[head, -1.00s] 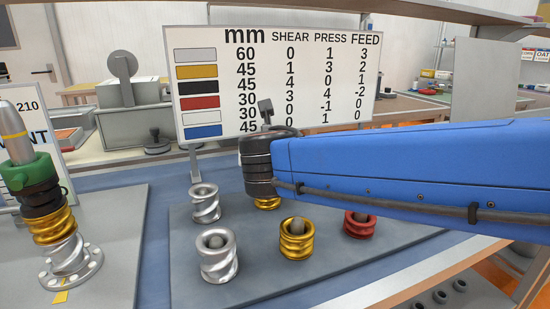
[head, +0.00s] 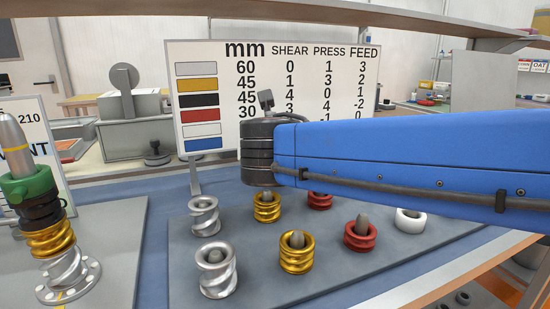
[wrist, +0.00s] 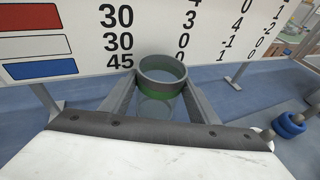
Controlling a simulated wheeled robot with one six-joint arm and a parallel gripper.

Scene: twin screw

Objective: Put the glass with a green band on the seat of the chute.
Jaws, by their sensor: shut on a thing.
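The glass with a green band (wrist: 161,93) is between the two grey fingers of my gripper (wrist: 160,84) in the wrist view. It is clear, with a grey rim and a green band below it, and looks upright. My gripper is shut on it. In the head view only my blue arm and dark wrist show; the gripper and the glass are hidden there. I cannot make out the chute or its seat in either view.
A grey board (head: 345,285) holds silver, gold, red and white screw rings on the blue table. A stacked post (head: 45,235) stands at left. A number sign (head: 215,60) stands behind. A blue ring (wrist: 291,125) lies at right in the wrist view.

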